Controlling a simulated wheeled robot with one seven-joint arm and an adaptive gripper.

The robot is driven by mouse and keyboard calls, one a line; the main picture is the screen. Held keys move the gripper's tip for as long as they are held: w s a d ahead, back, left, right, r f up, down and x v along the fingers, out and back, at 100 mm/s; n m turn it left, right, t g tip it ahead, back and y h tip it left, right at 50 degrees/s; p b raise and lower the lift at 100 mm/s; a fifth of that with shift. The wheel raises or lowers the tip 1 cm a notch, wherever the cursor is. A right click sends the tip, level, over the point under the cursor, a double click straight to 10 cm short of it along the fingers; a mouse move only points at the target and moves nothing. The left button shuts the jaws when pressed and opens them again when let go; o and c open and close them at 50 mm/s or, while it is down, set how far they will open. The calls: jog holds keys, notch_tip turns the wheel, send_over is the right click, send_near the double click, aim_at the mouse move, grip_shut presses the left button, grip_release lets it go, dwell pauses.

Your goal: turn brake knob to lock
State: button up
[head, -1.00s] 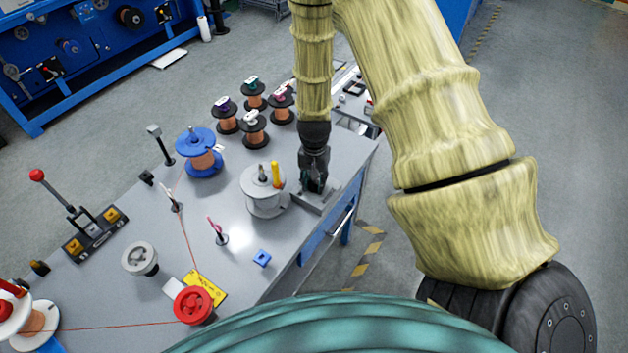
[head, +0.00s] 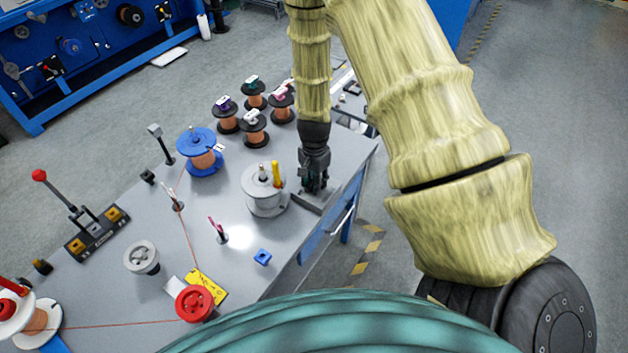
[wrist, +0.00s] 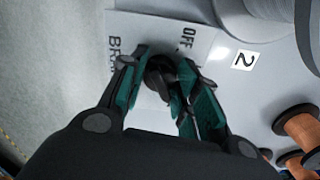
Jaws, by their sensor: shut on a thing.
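My gripper (wrist: 160,88) points down over a light grey plate (wrist: 150,118) marked "OFF" and with partly hidden lettering beginning "BR". Its green-lined fingers are shut on a small dark knob (wrist: 158,72) on that plate. Part of the knob is hidden by the fingers, so its exact turn cannot be read. In the head view my gripper (head: 315,180) stands at the right edge of the grey table, above the plate (head: 308,203); the knob is hidden there.
A white-grey spool (head: 264,200) with a yellow post (head: 276,174) stands close left of my gripper. Several copper spools (head: 254,130) stand behind it. A blue spool (head: 200,158), a red knob (head: 194,303) and a thin wire lie farther left. Floor is open at right.

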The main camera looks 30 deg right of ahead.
jog(key=shift+w+d, duration=0.1)
jog(key=o, duration=1)
jog(key=shift+r, duration=0.1)
notch_tip(320, 180, up, 12)
jog(key=shift+f, duration=0.1)
dwell(0.6)
